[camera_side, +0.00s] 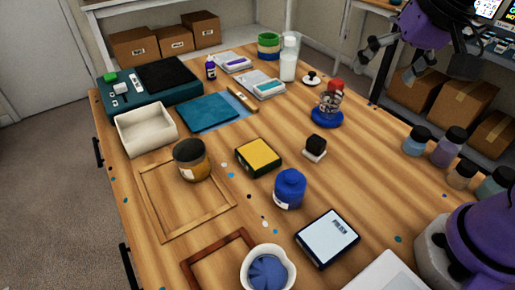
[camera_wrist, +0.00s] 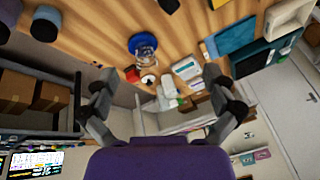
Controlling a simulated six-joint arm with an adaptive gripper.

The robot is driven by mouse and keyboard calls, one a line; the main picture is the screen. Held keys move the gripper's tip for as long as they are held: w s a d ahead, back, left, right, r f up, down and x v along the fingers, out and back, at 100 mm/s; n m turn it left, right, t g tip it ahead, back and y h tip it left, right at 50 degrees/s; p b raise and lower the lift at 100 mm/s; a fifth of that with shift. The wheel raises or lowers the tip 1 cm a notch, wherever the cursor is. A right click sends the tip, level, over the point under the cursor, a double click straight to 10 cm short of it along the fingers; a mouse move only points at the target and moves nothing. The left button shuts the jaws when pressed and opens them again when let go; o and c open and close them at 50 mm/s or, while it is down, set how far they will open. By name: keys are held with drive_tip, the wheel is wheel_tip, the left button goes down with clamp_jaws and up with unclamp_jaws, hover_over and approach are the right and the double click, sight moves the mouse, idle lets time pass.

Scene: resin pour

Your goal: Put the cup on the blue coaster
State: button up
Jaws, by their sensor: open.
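A white lipped cup (camera_side: 289,256) with blue contents stands at the near edge of the table in the side view, partly cut off by the frame. A round blue disc (camera_side: 327,119), which looks like the coaster, lies towards the back right. The disc also shows in the wrist view (camera_wrist: 143,43). My gripper (camera_wrist: 168,104) is open and empty. It is raised at the table's far right side, well away from the cup.
Several dark-capped jars (camera_side: 447,148) line the right. Bare wood surrounds the disc.

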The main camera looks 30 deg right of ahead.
drive_tip(key=s+f+n, duration=0.1)
drive_tip(key=n, duration=0.1)
drive_tip(key=s+f+n, duration=0.1)
drive_tip(key=s+n, duration=0.1)
drive_tip(key=s+f+n+t, duration=0.1)
drive_tip(key=n, duration=0.1)
drive_tip(key=shift+s+f, duration=0.3)
